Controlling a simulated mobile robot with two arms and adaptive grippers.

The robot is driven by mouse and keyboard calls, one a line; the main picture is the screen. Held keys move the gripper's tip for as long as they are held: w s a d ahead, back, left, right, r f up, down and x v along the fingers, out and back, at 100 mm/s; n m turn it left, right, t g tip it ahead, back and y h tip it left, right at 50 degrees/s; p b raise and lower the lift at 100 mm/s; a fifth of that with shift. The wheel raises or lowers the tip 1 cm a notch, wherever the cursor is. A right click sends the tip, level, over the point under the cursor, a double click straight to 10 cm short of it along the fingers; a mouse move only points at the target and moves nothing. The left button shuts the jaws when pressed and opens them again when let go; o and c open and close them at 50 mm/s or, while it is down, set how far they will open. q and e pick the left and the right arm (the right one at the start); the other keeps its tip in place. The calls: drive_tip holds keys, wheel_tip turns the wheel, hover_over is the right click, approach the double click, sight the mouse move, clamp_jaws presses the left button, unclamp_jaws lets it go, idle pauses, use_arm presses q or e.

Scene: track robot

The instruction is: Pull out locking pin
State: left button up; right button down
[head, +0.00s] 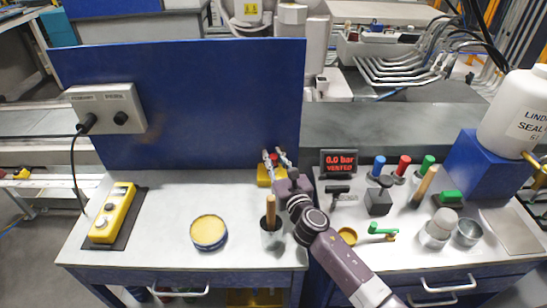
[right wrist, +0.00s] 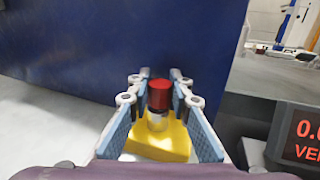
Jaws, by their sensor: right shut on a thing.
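The locking pin has a red cylindrical knob (right wrist: 159,96) on a pale metal collar (right wrist: 157,122), upright on a yellow block (right wrist: 160,144), in the right wrist view. In the head view the yellow block (head: 264,176) stands near the foot of the blue panel, mostly hidden by my gripper. My right gripper (head: 276,156) reaches it from the front right. In the right wrist view its two blue-padded fingers (right wrist: 158,88) stand on either side of the red knob, shut on it. How far the pin sits in the block cannot be told. My left gripper is not in view.
A blue panel (head: 190,95) rises behind the block. A cup with a wooden-handled tool (head: 271,212) stands close to my right arm. A yellow-topped tin (head: 209,231) and a yellow pendant (head: 113,212) lie left. A display (head: 339,162) and several tools stand right.

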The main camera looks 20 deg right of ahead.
drive_tip(key=shift+r, duration=0.15)
drive_tip(key=shift+r+p, duration=2.4)
drive_tip(key=shift+p, duration=0.1)
drive_tip(key=shift+s+f, duration=0.1)
